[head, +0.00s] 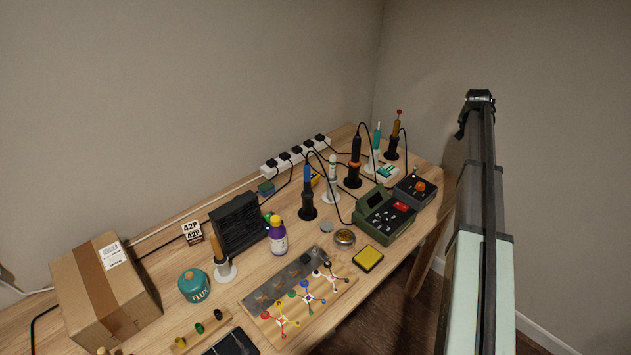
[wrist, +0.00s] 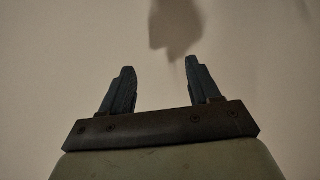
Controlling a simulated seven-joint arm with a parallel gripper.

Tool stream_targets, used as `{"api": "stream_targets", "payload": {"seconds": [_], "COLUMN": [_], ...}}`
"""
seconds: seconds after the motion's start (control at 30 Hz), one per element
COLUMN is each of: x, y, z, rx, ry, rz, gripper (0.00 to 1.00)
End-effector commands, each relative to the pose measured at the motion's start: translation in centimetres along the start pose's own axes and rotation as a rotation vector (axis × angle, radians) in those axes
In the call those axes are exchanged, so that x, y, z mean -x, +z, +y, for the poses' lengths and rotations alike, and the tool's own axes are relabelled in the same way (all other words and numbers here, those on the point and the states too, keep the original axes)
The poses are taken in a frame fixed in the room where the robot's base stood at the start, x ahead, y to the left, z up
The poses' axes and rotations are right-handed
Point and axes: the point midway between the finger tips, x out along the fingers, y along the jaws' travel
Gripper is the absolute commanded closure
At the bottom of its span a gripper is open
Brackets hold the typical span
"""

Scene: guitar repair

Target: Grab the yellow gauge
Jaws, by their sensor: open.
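No bench object shows in that view.
Several irons in stands crowd the back right, including the blue-handled iron (head: 307,180), with looping cables. A green station (head: 384,217), a purple bottle (head: 278,238), a black fan box (head: 239,224) and a cardboard box (head: 105,293) stand on the bench. My arm rises at the right, off the bench.

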Motion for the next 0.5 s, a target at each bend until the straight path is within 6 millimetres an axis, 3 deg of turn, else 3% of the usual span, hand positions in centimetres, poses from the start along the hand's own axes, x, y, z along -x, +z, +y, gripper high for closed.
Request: {"api": "stream_targets", "payload": {"seconds": [0.03, 0.1, 0.17, 0.23, 0.37, 0.5], "x": [2.2, 5.4, 7.9, 10.2, 13.1, 15.2], "y": [-2.1, -4.1, -5.0, -4.6, -1.0, 5.6], "z": [-3.0, -7.1, -10.7, -14.6, -21.1, -27.1], "rx": [0.01, 0.018, 0.02, 0.016, -0.004, -0.027], "ry": [-0.03, -0.074, -0.112, -0.147, -0.192, -0.202], "rz": [0.045, 0.097, 0.122, 0.118, 0.039, -0.115], "gripper": [0.38, 0.38, 0.38, 0.38, 0.38, 0.38]}}
